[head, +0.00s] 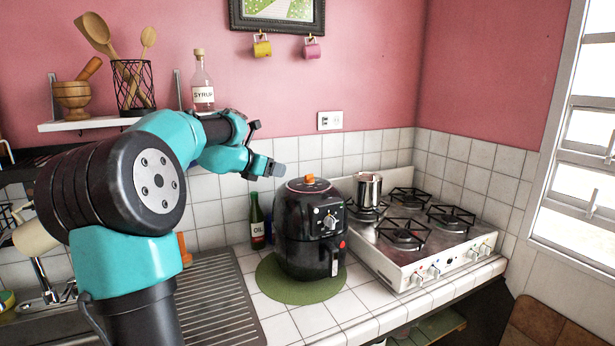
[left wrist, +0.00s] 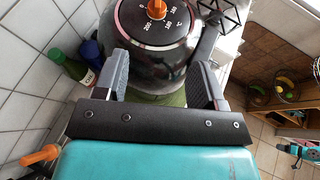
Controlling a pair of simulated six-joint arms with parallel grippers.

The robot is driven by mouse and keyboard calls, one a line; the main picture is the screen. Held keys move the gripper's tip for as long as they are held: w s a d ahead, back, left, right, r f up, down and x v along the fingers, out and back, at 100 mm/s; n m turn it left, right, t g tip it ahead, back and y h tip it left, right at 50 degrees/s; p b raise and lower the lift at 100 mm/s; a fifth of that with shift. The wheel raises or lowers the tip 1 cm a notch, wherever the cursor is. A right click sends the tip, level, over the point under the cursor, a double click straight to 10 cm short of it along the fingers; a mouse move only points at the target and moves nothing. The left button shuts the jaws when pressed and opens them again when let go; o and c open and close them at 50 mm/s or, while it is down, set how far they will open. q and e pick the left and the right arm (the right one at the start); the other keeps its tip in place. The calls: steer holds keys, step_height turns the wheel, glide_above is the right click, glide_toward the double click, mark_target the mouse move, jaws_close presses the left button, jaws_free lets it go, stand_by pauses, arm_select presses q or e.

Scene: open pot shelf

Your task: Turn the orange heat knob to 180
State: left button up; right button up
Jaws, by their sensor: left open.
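The orange heat knob (head: 310,179) sits on the top of the black air fryer (head: 296,248). In the left wrist view the knob (left wrist: 156,9) is at the top edge, partly cut off, with white numbers around it; 200 is on its near side. I cannot tell exactly where it points. My left gripper (head: 276,169) is up and left of the knob in the head view, apart from it. In the left wrist view its two fingers (left wrist: 161,78) are spread and empty, short of the knob.
The air fryer stands on a round green mat (head: 290,291). A green oil bottle (head: 257,222) is behind it at left. A gas stove (head: 405,262) with a metal pot (head: 368,189) is close at right. A syrup bottle (head: 202,88) stands on the wall shelf.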

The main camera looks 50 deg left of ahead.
mark_target(308, 175)
arm_select(q)
steer(key=shift+s+r+n, duration=0.1)
steer(key=shift+s+n, duration=0.05)
steer(key=shift+n, duration=0.15)
steer(key=x, duration=1.7)
steer(key=shift+w+a+r, duration=0.1)
steer(key=shift+w+a, duration=0.15)
steer(key=shift+c, duration=0.5)
steer(key=c, duration=0.8)
